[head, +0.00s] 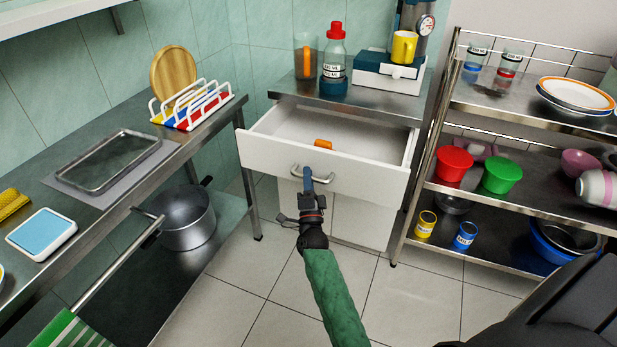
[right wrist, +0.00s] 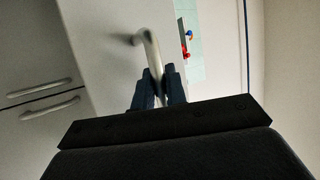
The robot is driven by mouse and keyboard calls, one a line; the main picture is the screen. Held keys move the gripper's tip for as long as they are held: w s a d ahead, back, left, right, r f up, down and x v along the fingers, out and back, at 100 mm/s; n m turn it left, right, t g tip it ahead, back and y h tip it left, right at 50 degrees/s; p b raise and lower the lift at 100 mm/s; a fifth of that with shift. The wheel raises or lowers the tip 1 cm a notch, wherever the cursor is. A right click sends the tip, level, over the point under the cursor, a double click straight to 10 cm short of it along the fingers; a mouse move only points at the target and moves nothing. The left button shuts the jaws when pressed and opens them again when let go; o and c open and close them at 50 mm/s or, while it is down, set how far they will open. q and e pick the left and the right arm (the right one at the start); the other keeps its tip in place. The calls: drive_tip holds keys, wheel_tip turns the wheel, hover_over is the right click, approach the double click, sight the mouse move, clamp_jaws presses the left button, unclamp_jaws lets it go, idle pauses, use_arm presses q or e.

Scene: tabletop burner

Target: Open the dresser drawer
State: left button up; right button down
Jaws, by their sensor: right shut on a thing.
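The white dresser (head: 361,219) stands at the back, under a metal top. Its upper drawer (head: 376,174) is pulled well out, and an orange object (head: 323,144) lies inside it. My right gripper (head: 308,178) is at the drawer's metal handle (head: 325,178), near its left end. In the right wrist view the dark fingers (right wrist: 159,88) are shut around the handle bar (right wrist: 150,50). The dresser's lower front with further handles (right wrist: 45,106) shows at the left of that view. My left gripper is not in view.
A metal shelf rack (head: 470,200) with bowls and cups stands close to the right of the drawer. A steel table (head: 100,205) runs along the left, with a pot (head: 187,218) on its lower shelf. The tiled floor (head: 290,325) in front is clear.

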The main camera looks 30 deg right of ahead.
drive_tip(key=c, duration=1.7)
unclamp_jaws()
drive_tip(key=shift+v, duration=3.9)
